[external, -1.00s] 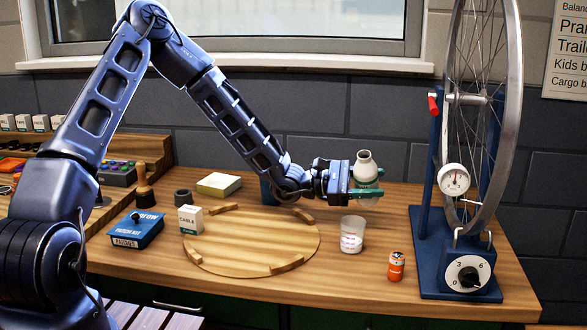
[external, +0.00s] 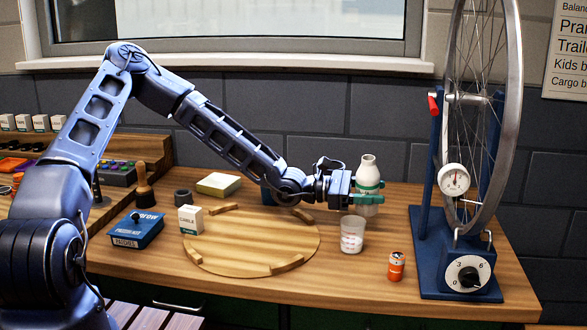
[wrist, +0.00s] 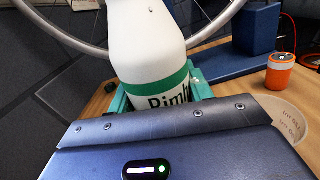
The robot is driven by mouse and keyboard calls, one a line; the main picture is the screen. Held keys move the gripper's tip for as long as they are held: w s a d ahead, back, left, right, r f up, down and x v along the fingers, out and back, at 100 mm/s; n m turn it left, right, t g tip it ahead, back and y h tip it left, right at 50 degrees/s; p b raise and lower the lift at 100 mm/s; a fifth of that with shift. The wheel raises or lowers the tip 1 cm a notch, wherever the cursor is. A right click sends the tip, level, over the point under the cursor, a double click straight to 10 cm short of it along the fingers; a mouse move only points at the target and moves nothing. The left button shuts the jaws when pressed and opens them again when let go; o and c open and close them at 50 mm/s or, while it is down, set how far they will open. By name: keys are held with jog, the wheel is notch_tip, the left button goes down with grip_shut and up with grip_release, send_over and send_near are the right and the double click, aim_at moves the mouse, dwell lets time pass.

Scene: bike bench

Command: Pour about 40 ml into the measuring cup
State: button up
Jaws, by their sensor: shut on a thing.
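A white bottle with a green band (external: 368,182) stands about upright in the external view, behind the measuring cup. My gripper (external: 362,197) is shut on it, with green fingers around its lower part. In the wrist view the bottle (wrist: 150,55) leans slightly and shows part of a printed label. I cannot tell whether its base touches the bench. The clear measuring cup (external: 352,236) stands upright on the bench, in front of and slightly left of the bottle. Its rim area also shows at the right of the wrist view (wrist: 285,118). I cannot make out any liquid level.
A round wooden board (external: 240,245) lies left of the cup. A small white carton (external: 190,220) and a blue box (external: 137,230) are at the left.

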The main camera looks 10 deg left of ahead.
jog(key=shift+w+a+r+n, duration=0.15)
jog(key=shift+a+r+n, duration=0.05)
jog(key=shift+n, duration=0.1)
jog(key=shift+d+f+n, duration=0.15)
jog(key=shift+n, duration=0.15)
dwell(0.4)
dwell(0.7)
